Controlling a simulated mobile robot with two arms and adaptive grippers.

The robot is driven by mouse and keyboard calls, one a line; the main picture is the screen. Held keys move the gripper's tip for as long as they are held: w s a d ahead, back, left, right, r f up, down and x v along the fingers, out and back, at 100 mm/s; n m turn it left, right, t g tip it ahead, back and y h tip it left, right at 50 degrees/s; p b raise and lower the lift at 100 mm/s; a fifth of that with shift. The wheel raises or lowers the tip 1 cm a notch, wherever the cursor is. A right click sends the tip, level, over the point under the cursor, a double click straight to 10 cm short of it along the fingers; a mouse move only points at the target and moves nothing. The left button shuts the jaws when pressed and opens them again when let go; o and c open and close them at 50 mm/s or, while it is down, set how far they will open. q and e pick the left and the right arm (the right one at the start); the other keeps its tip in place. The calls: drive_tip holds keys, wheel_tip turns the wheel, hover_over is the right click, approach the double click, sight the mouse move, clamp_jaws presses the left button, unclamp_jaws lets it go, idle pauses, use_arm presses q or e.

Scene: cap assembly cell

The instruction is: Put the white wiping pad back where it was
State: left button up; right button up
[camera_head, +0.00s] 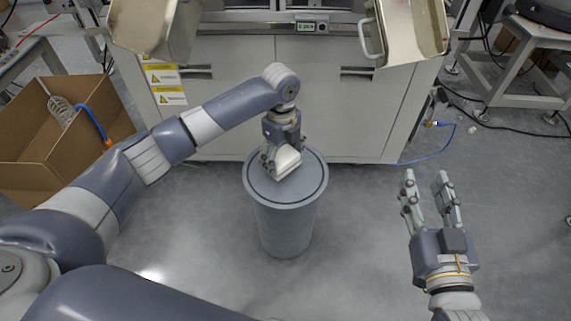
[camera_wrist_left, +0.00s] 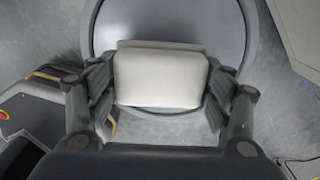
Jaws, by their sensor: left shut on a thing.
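The white wiping pad (camera_head: 287,161) is at the top of a grey round bin-like stand (camera_head: 284,222) in the head view. My left gripper (camera_head: 279,163) is shut on the pad from above. In the left wrist view the pad (camera_wrist_left: 160,80) sits between the two fingers, with the stand's round rim (camera_wrist_left: 92,35) around and below it. I cannot tell whether the pad touches the stand's top. My right gripper (camera_head: 430,190) is open and empty over the floor at the right.
A white cabinet (camera_head: 320,100) stands behind the stand, with metal trays (camera_head: 415,30) above it. A cardboard box (camera_head: 35,145) with a coiled hose is at the left. A blue cable (camera_head: 435,155) lies on the floor at the right. The floor between stand and right gripper is clear.

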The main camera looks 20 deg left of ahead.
sight(285, 162)
use_arm(q)
drive_tip(key=shift+w+d, duration=0.25)
drive_tip(key=shift+w, duration=0.45)
wheel_tip(285, 162, down, 3)
drive_tip(key=shift+f+b, duration=0.2)
drive_tip(key=shift+b, duration=0.8)
drive_tip(key=shift+f, duration=0.1)
use_arm(e)
wheel_tip(285, 162, up, 10)
drive_tip(key=s+t+y, duration=0.2)
drive_tip(key=t, duration=0.4)
drive_tip(key=shift+s+a+r, duration=0.2)
drive_tip(key=shift+s+a, duration=0.1)
drive_tip(key=shift+a, duration=0.05)
use_arm(q)
drive_tip(key=o, duration=0.9)
drive_tip(key=shift+o, duration=0.2)
use_arm(e)
drive_tip(key=shift+w+f, duration=0.1)
drive_tip(key=shift+f, duration=0.05)
